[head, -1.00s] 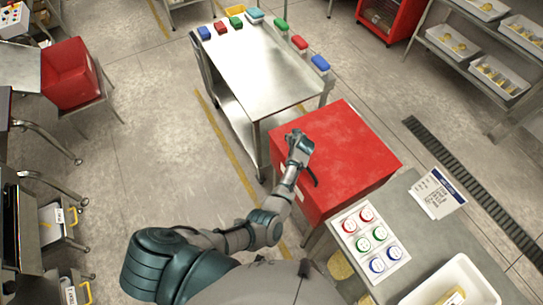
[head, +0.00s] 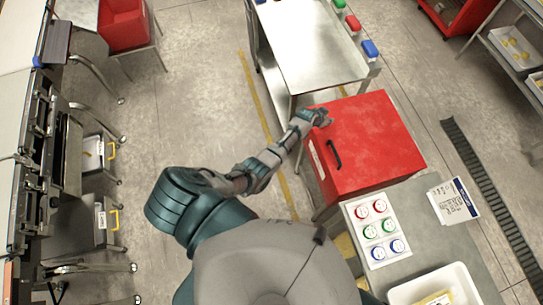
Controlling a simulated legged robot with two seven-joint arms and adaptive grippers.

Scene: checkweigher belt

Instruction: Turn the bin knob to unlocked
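The red bin (head: 375,140) stands right of the middle of the head view, between a steel cart and a grey table. Its front side faces left and carries a black handle (head: 333,153) and a white label (head: 317,160). I cannot make out a knob. My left gripper (head: 323,117) is at the bin's upper left edge, beyond the handle, and covers part of that edge. I cannot tell whether it touches the bin. Its fingers are too small to tell open from shut. My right gripper is out of view.
The steel cart (head: 305,45) with coloured blocks along its rim stands behind the bin. The grey table (head: 420,240) at right holds a card with coloured dials (head: 375,230), a printed sheet (head: 453,201) and a white tray (head: 440,285). Clear floor lies to the left.

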